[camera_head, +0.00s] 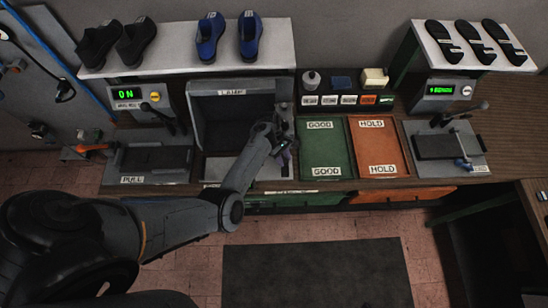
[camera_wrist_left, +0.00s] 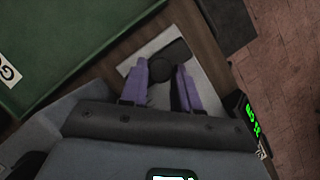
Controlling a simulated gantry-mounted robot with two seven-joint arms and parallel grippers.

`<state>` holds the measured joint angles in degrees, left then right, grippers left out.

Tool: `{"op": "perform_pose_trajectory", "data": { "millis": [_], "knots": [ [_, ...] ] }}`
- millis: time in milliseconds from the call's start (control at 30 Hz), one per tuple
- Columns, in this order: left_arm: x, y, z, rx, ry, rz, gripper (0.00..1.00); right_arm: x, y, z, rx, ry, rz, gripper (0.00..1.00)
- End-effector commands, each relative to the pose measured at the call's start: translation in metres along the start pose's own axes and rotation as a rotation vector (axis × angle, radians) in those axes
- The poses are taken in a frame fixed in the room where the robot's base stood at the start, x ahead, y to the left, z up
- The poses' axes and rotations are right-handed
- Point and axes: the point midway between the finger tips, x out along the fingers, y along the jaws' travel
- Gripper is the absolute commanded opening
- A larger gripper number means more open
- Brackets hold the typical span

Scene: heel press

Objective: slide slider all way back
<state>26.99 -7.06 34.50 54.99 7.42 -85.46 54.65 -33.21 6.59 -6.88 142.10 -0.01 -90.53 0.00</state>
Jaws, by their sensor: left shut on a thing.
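In the left wrist view, the purple fingers of my left gripper (camera_wrist_left: 160,82) stand on either side of a dark round knob (camera_wrist_left: 160,70), the slider's handle, and are shut on it. The knob sits over a light grey plate (camera_wrist_left: 145,47) with a dark piece (camera_wrist_left: 178,52) beside it. In the head view, my left gripper (camera_head: 284,152) is low between the box labelled lamp (camera_head: 232,91) and the green tray, and it hides most of the slider. My right gripper is not in view.
The green tray (camera_head: 324,146) labelled good and the orange tray (camera_head: 378,145) labelled hold lie just right. Blue shoes (camera_head: 210,38) stand on a white shelf at the back. A press with a handle (camera_head: 450,145) stands farther right. A green-digit display (camera_wrist_left: 253,120) is close beside my gripper.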

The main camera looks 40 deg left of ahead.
Motion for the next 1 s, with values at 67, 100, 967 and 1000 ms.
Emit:
{"op": "perform_pose_trajectory", "data": {
  "millis": [67,100,967,1000],
  "knots": [
    [0.002,0.004,0.003,0.001,0.000,0.001,0.00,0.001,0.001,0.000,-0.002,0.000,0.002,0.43],
    [0.002,0.005,0.004,0.000,0.001,0.002,0.00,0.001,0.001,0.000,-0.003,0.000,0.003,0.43],
    [-0.011,0.004,0.003,0.001,0.002,0.002,0.56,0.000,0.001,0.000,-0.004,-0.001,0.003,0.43],
    [-0.016,0.004,0.003,0.002,0.003,0.003,0.56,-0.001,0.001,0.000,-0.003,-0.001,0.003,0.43]
  ]
}}
